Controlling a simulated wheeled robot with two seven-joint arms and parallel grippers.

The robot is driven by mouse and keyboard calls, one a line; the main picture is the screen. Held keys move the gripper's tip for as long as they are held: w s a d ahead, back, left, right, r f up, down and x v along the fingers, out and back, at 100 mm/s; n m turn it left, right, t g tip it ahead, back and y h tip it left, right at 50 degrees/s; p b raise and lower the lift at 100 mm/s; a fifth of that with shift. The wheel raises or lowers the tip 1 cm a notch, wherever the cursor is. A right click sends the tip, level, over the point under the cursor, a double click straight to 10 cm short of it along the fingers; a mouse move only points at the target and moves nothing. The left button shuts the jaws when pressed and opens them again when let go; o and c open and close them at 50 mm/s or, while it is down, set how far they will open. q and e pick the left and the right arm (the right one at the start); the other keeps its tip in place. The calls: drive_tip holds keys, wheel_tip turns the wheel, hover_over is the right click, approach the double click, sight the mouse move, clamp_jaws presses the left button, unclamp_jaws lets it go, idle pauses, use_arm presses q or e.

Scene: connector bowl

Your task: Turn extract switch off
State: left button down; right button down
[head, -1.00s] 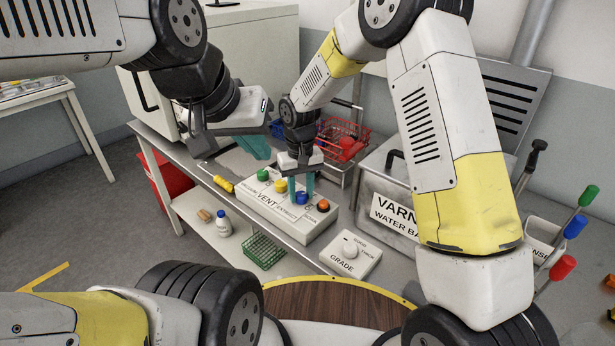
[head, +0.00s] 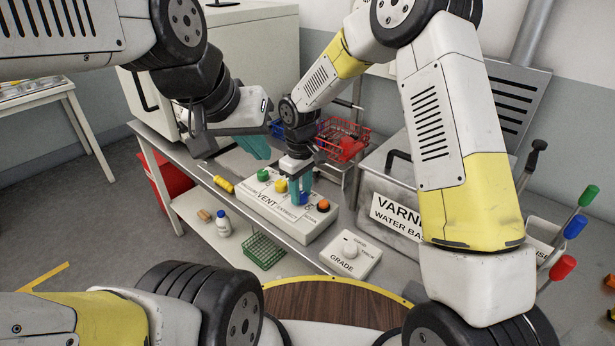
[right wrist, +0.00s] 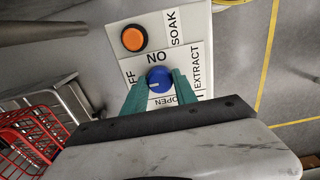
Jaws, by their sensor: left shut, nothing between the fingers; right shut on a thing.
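The blue extract switch (right wrist: 158,79) is a round knob with a white pointer line, between the printed words of its plate in the right wrist view. It sits on the white VENT control box (head: 258,207), mostly behind the fingers in the head view. My right gripper (head: 302,198) has its teal fingers down on both sides of the blue knob and is shut on it; the fingers also show in the right wrist view (right wrist: 160,88). My left gripper (head: 262,152) is shut and empty, above the bench behind the box.
Green (head: 263,175), yellow (head: 281,186) and orange (head: 323,205) knobs share the box. A GRADE dial box (head: 350,256) lies in front.

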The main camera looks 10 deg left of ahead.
sight(301, 194)
idle(0.3)
drive_tip(key=c, duration=1)
unclamp_jaws()
wheel_tip(301, 194, up, 8)
drive_tip(key=shift+f, duration=0.1)
